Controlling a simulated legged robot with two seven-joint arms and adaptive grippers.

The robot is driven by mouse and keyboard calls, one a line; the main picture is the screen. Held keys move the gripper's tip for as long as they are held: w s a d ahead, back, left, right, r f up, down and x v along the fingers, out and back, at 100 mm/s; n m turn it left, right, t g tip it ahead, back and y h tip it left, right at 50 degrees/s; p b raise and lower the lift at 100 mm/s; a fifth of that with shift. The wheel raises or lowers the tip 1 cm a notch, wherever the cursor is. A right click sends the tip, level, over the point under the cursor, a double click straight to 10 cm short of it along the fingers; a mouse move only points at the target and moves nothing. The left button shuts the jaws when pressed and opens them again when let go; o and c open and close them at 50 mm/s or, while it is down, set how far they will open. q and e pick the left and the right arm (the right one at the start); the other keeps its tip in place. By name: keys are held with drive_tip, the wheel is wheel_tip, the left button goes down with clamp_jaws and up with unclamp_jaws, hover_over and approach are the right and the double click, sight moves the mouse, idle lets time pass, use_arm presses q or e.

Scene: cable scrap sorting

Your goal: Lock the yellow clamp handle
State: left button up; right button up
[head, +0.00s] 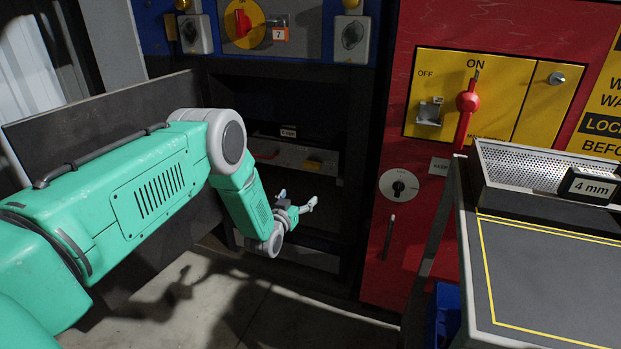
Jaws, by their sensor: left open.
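My left gripper (298,199) is at the end of my green arm, in front of the dark open cabinet at the centre. It is open, with its two fingers spread and nothing seen between them. A small yellow part (313,165) shows on a grey bar inside the cabinet, a little above and beyond the fingertips. It may be the yellow clamp handle, but it is too small and dark to tell its shape or position. The gripper appears apart from it. My right gripper is not in view.
A dark panel (95,130) stands left, behind my left arm. A red cabinet with a yellow switch plate (425,75) and red lever (467,101) stands right. A grey table (555,283) with a perforated tray (520,165) and "4 mm" block (590,186) fills the right front.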

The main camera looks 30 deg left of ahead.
sight(311, 167)
use_arm(q)
drive_tip(key=shift+t, duration=0.5)
drive_tip(key=b+x, duration=0.2)
drive_tip(key=x, duration=0.2)
drive_tip(key=a+r+b+x, duration=0.1)
drive_tip(key=b+x, duration=0.1)
drive_tip(key=x, duration=0.3)
drive_tip(key=b+x, duration=0.3)
drive_tip(key=x, duration=0.1)
drive_tip(key=shift+w+a+r, duration=0.15)
drive_tip(key=shift+w+a, duration=0.05)
drive_tip(key=shift+a, duration=0.3)
drive_tip(key=shift+w+a+r+b, duration=0.2)
drive_tip(key=shift+w+b, duration=0.5)
drive_tip(key=shift+w, duration=0.15)
drive_tip(key=c, duration=1.2)
